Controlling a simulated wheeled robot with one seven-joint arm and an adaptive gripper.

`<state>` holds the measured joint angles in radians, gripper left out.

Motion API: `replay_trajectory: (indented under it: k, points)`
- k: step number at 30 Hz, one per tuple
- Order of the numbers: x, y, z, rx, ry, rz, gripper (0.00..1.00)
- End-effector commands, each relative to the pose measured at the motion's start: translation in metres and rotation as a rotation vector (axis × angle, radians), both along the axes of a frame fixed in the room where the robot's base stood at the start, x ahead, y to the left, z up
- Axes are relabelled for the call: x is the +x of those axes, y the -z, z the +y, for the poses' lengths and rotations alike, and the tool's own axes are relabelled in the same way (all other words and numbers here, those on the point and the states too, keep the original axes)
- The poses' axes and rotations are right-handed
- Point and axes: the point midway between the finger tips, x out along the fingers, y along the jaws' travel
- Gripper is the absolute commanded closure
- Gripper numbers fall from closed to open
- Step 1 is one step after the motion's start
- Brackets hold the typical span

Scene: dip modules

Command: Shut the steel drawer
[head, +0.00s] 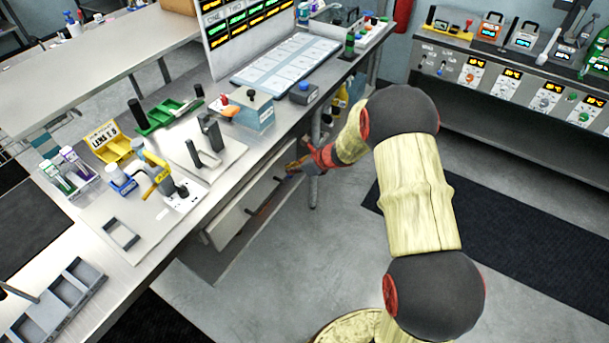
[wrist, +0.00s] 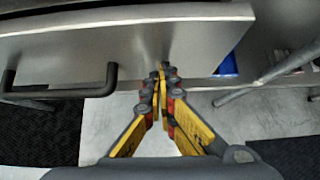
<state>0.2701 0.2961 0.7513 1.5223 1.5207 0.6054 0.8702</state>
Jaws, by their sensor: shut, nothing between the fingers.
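The steel drawer (head: 232,217) sits under the edge of the workbench in the head view, with a pale front. Its front panel (wrist: 130,50) fills the upper part of the wrist view. A black bar handle (wrist: 60,92) is on that panel, left of my gripper. My gripper (wrist: 162,72) is shut and empty, its fingertips at the lower edge of the panel near its right end. I cannot tell whether they touch it. In the head view my gripper (head: 290,172) is beside the drawer's far end, partly under the bench edge. How far the drawer stands out is unclear.
The workbench top (head: 150,240) above carries a green tray (head: 168,114), a yellow bin (head: 108,142) and a blue box (head: 252,110). The floor (head: 310,250) in front is clear. A blue item (wrist: 229,62) shows right of the drawer.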

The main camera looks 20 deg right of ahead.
Motion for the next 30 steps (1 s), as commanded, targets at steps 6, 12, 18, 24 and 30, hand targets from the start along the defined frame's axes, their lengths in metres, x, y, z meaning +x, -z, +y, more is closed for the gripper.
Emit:
replay_trajectory:
  k: [6, 12, 18, 24, 30]
  points:
    - [0.024, -0.001, 0.019, 0.000, -0.001, -0.002, 1.00]
    - [0.036, 0.000, 0.028, -0.001, -0.001, -0.001, 1.00]
    - [0.040, 0.000, 0.031, 0.000, 0.000, 0.000, 1.00]
    - [0.041, -0.001, 0.032, 0.000, -0.001, -0.001, 1.00]
    - [0.041, -0.001, 0.032, 0.001, -0.001, -0.002, 1.00]
